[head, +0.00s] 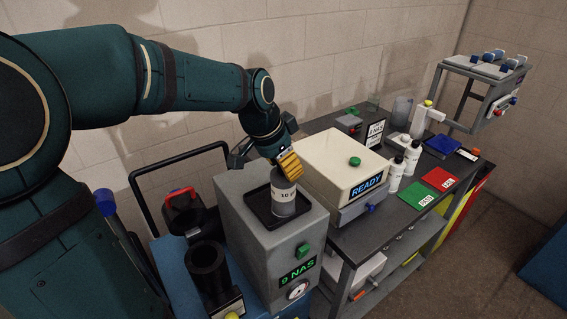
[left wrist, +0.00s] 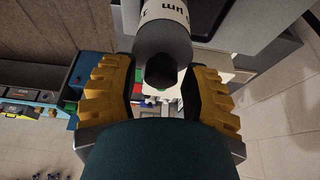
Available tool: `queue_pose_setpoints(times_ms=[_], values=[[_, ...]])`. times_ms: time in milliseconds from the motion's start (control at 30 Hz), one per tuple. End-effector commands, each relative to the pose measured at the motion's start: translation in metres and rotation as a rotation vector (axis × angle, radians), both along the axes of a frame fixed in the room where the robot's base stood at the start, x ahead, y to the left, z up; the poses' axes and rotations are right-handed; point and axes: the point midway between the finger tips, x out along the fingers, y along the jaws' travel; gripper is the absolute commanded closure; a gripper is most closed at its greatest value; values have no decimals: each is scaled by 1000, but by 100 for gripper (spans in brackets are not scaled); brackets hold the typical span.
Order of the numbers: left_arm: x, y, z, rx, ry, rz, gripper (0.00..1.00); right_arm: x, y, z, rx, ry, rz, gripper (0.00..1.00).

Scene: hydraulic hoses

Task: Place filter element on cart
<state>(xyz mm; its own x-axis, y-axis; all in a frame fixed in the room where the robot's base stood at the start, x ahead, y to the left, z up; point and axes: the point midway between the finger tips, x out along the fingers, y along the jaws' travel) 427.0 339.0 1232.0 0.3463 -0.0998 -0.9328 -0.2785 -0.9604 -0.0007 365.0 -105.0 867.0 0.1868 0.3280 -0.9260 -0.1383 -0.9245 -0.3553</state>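The filter element (head: 284,204) is a grey cylinder with a white "10" label. It stands upright in a black tray (head: 252,212) on top of a grey box with a green "NAS" display (head: 298,274). My left gripper (head: 289,165), with yellow ridged fingers, is at the top of the cylinder. In the left wrist view the left gripper (left wrist: 160,92) has its fingers spread, with the narrow dark end of the filter element (left wrist: 164,42) between them and gaps on both sides. My right gripper is in no view.
A cream box marked READY (head: 345,165) stands on a dark bench to the right, with white bottles (head: 396,172) and green and red cards (head: 418,196) beyond. Left of the grey box are a blue unit, a black handle rail (head: 150,207) and a dark cylindrical holder (head: 206,258).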

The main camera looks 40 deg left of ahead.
Motion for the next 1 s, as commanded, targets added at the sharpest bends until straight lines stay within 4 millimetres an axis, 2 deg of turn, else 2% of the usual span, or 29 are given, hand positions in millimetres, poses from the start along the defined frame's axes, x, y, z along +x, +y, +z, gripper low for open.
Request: queue_pose_setpoints(times_ms=[167, 267, 700, 833, 1000], values=[[0, 0, 6, 1, 0, 0, 54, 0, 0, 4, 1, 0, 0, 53], [-4, 1, 18, 2, -4, 0, 54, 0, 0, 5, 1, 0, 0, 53], [-34, 10, 97, 1, -4, 0, 54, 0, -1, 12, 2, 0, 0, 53], [-39, 11, 109, 1, -1, -1, 54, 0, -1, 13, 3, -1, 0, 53], [-42, 12, 115, 0, 0, 0, 54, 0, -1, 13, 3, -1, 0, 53]])
